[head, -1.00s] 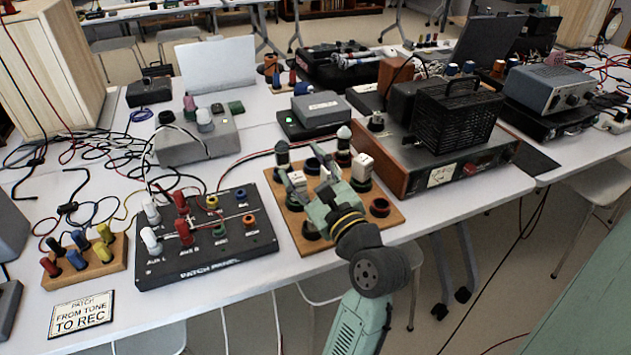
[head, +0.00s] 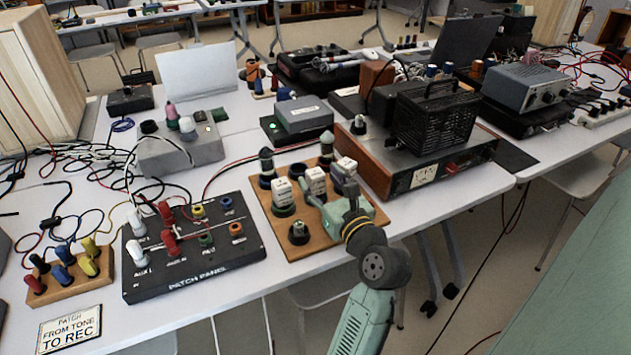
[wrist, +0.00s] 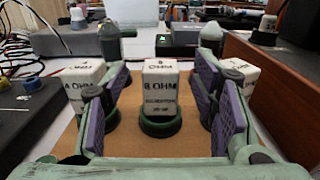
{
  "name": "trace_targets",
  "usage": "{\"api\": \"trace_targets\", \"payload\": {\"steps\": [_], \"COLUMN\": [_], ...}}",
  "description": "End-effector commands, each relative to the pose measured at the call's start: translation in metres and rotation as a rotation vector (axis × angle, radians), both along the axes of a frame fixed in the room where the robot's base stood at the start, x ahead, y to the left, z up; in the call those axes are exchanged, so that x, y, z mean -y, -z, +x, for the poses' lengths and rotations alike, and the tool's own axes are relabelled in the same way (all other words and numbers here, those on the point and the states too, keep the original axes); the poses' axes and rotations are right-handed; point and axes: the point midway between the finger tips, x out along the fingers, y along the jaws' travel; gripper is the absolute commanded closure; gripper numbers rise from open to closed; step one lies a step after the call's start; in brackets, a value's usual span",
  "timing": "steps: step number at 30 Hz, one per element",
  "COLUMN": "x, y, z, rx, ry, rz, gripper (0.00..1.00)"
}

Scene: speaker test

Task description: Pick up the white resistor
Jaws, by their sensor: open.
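Three white resistor blocks stand upright on the brown board (head: 268,226): a left block (head: 282,190), a middle block (head: 315,180) and a right block (head: 345,168). In the wrist view, the middle block (wrist: 160,88) reads "8 OHM" and sits on a green-ringed round base (wrist: 160,123). The left block (wrist: 72,78) reads "4 OHM"; the right block (wrist: 242,75) is partly hidden by a finger. My gripper (wrist: 160,80) is open, with its purple-padded fingers to either side of the 8 ohm block and visible gaps. In the head view, my gripper (head: 330,203) is low at the board's right side.
The black patch panel (head: 190,245) lies left of the board. The wood-sided amplifier (head: 420,165) with a black cage stands close on the right. Dark posts (head: 266,165) stand at the board's back. Red and black cables run behind.

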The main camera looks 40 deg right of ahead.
Motion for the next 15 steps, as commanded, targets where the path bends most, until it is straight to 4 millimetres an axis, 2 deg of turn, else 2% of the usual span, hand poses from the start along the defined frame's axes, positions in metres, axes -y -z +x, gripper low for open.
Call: {"api": "trace_targets", "payload": {"steps": [4,11,15], "x": [0.004,0.004,0.004], "y": [-0.002,-0.001,-0.001], "z": [0.015,0.017,0.016], "rx": [0.001,0.001,0.002], "ry": [0.000,0.002,0.002], "rz": [-0.001,-0.002,-0.001], "gripper": [0.47,0.47,0.54]}}
